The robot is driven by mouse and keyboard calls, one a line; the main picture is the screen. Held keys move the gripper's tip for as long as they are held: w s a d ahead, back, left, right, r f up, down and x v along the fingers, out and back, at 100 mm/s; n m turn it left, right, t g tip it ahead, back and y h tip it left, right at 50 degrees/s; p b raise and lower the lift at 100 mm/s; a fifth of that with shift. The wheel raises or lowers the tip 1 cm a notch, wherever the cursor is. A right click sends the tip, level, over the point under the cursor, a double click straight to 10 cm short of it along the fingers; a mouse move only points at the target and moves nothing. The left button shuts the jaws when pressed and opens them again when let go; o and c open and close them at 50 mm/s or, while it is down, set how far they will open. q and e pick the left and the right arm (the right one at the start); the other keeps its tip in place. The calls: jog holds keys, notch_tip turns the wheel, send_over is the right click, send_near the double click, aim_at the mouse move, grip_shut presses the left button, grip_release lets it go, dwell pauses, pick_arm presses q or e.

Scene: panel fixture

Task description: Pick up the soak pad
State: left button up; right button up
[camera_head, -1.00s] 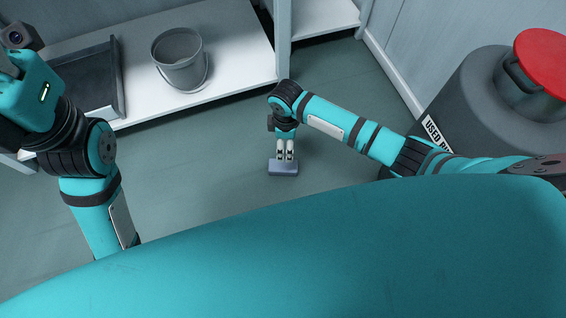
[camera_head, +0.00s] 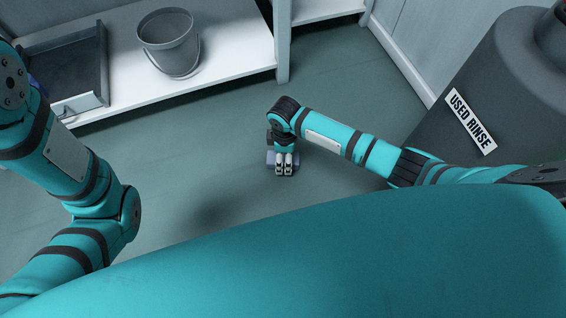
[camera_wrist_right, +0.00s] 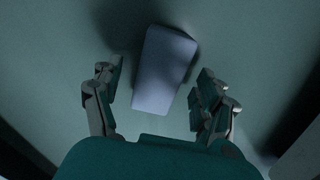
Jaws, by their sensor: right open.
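The soak pad (camera_head: 271,158) is a small blue-grey block on the floor, partly hidden behind my right gripper (camera_head: 285,170) in the head view. In the right wrist view the soak pad (camera_wrist_right: 164,69) lies slightly tilted ahead of and between the fingers of my right gripper (camera_wrist_right: 155,105). Those fingers are apart, with nothing held, and the pad's near end reaches about between the fingertips. I cannot tell whether they touch it. My left arm is at the left of the head view, but its gripper is not in the picture.
A grey bucket (camera_head: 168,42) and a dark tray (camera_head: 66,70) stand on a white low shelf (camera_head: 232,45) at the back left. A large grey bin labelled "USED RINSE" (camera_head: 471,121) stands at the right. The floor around the pad is clear.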

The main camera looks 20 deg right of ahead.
notch_tip(320, 180, down, 2)
jog(key=shift+f+b, duration=0.25)
jog(key=shift+b, duration=0.35)
jog(key=shift+r, duration=0.1)
jog(key=c, duration=1.1)
